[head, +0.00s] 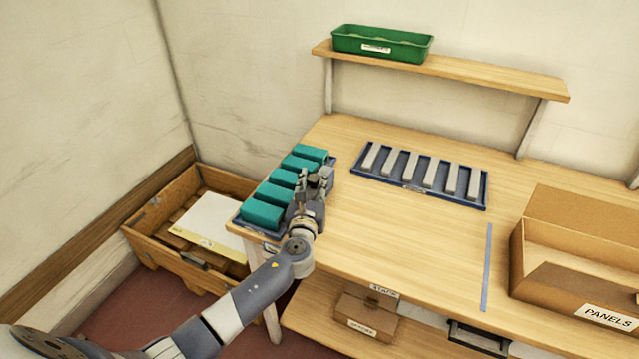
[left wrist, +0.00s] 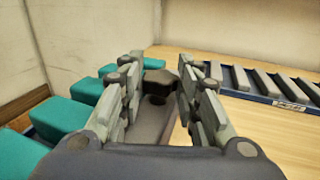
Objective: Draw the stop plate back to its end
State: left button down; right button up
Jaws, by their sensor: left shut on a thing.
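My left gripper (head: 314,180) is at the right side of a blue tray (head: 248,231) holding a row of teal blocks (head: 264,214). In the left wrist view its two fingers (left wrist: 157,90) are shut on a dark knob (left wrist: 158,76). A flat grey strip (left wrist: 152,122) shows below the knob, between the fingers. I take the knob and strip to be the stop plate, but the fingers cover much of it and the head view hides it behind the gripper. My right gripper is not in view.
A blue rack (head: 437,197) with several grey bars lies on the table to the right. A cardboard box (head: 565,285) stands at the right. A green bin (head: 382,45) sits on the shelf above. A wooden crate (head: 150,243) stands left of the table. The table's middle is clear.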

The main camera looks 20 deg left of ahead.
pick_arm(q)
jog(key=c, duration=1.2)
grip_release()
jog(key=shift+a, duration=0.35)
jog(key=shift+o, duration=0.2)
jog(key=shift+s+d+f, duration=0.1)
jog(key=shift+s+d, duration=0.2)
jog(key=shift+s, duration=0.2)
jog(key=v, duration=1)
jog(key=shift+s, duration=0.45)
